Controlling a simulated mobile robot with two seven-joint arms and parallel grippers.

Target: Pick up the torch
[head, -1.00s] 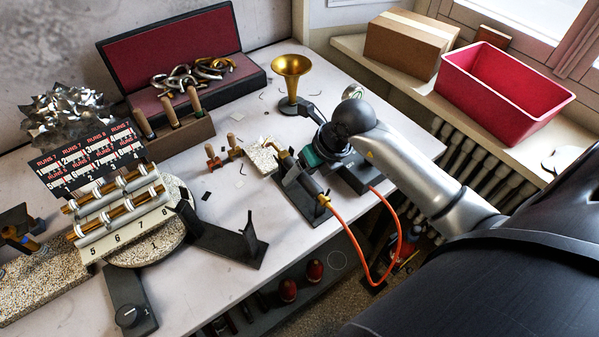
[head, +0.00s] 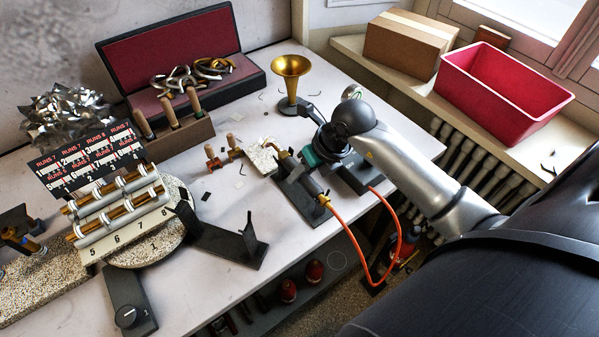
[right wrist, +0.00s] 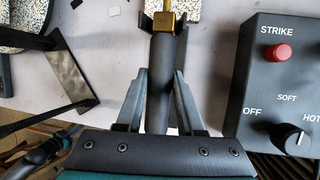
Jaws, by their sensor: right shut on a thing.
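The torch (right wrist: 160,95) has a dark round handle and a brass neck in the right wrist view. In the head view its brass tip (head: 284,155) points to the upper left, and an orange hose (head: 352,238) runs from a brass fitting at its rear. My right gripper (right wrist: 160,88) has one finger on each side of the handle and is shut on it. The torch neck lies at a dark forked rest (right wrist: 150,24). In the head view the right gripper (head: 304,168) is partly hidden by its own wrist. My left gripper is not in view.
A dark control box (right wrist: 285,90) with a red STRIKE button and a knob stands close right of the gripper. A brass funnel (head: 291,68) stands behind. A speckled block (head: 263,157) lies by the torch tip. A black bracket (head: 228,243) is to the left.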

